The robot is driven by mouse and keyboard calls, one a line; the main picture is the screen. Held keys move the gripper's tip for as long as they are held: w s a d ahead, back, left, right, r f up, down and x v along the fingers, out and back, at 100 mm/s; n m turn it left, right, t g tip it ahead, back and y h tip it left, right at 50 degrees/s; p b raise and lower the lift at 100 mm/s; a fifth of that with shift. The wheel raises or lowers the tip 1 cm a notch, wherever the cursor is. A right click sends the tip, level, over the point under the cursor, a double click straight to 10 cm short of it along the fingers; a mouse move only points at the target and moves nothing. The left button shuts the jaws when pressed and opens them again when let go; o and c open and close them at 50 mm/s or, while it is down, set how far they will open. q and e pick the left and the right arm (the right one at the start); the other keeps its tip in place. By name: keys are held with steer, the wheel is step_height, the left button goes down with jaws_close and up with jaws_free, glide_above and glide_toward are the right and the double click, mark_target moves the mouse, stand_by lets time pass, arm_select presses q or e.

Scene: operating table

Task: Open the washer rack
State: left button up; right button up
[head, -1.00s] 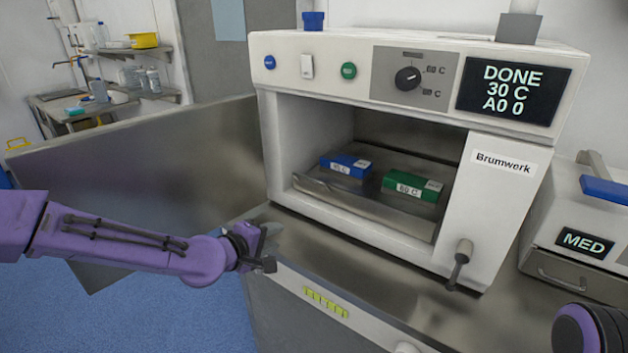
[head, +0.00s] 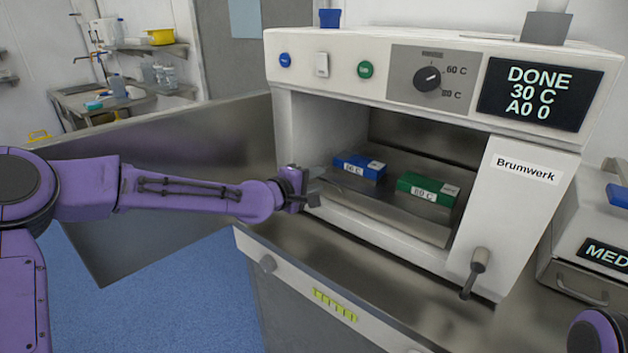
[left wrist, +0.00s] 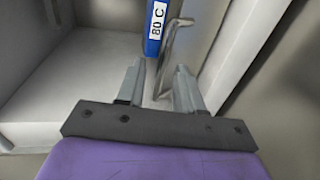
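The washer (head: 535,205) is a white cabinet marked Brumwerk, and its steel door (head: 160,185) stands wide open to the left. Inside is the metal rack (head: 385,210), a low tray bearing a blue box (head: 360,166) and a green box (head: 428,188). My left gripper (head: 311,186) is at the left front edge of the opening. In the left wrist view its fingers (left wrist: 160,88) are apart, with a bent metal handle (left wrist: 173,48) between and just beyond the tips. The blue box (left wrist: 157,25) shows behind. Only a purple part of my right arm shows, at the lower right.
A steel counter (head: 345,255) runs in front of the washer. A lever (head: 475,272) sticks out at the washer's lower right front. A smaller unit marked MED (head: 575,268) stands at the right. The open door stands behind my left arm.

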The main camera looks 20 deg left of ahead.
arm_select(q)
jaws_close()
stand_by(1.4)
